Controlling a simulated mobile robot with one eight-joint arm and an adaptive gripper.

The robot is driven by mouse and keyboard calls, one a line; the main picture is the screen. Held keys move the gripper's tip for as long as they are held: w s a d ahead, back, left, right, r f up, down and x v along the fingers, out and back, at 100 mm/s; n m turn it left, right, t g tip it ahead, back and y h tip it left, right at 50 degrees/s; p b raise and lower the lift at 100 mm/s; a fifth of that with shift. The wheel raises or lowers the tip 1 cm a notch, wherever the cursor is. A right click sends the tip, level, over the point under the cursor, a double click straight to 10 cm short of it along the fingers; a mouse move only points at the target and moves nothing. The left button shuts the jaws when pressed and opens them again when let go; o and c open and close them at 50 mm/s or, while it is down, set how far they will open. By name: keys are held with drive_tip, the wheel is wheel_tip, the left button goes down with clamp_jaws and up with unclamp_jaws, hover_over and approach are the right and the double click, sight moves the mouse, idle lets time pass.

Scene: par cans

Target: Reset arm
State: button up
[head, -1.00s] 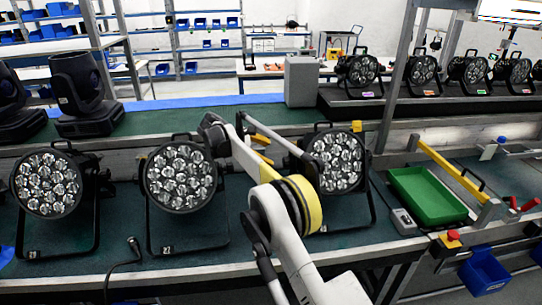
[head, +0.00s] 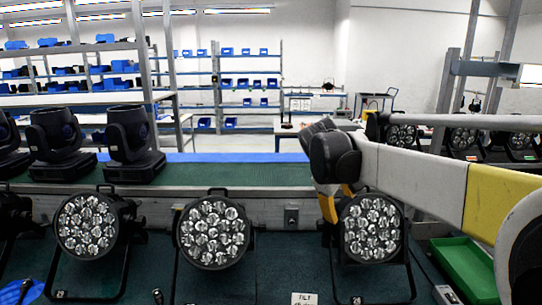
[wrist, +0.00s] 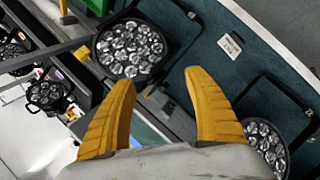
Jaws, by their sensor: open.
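My gripper (head: 336,203) is at the end of my arm, which reaches in from the right in the head view. Its yellow fingers stand apart, with nothing between them, in the wrist view (wrist: 160,78). In the head view it overlaps the left edge of the right par can (head: 372,230); whether they touch cannot be told. In the wrist view, one par can (wrist: 130,48) is beyond the fingertips and another (wrist: 266,148) is at lower right.
A green tray (head: 466,268) lies on the bench at the right, partly behind my arm. Black moving-head lights (head: 133,150) stand at the back left. A white label reading TILT (head: 304,299) is at the front. Green bench surface shows between the par cans.

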drive_tip(key=s+d+f+m+t+y, duration=0.15)
drive_tip(key=s+m, duration=0.25)
drive_tip(key=s, duration=1.3)
drive_tip(key=s+f+m+y, duration=0.1)
drive_tip(key=s+f+m, duration=0.1)
drive_tip(key=s+f, duration=0.2)
drive_tip(key=s+a+f+m+y, duration=0.1)
drive_tip(key=s+f, duration=0.3)
drive_tip(key=s, duration=0.5)
drive_tip(key=shift+s+m+t+y, duration=0.35)
drive_tip(key=shift+m+t, duration=0.1)
drive_tip(key=shift+m, duration=0.45)
drive_tip(key=shift+w+a+r, duration=0.1)
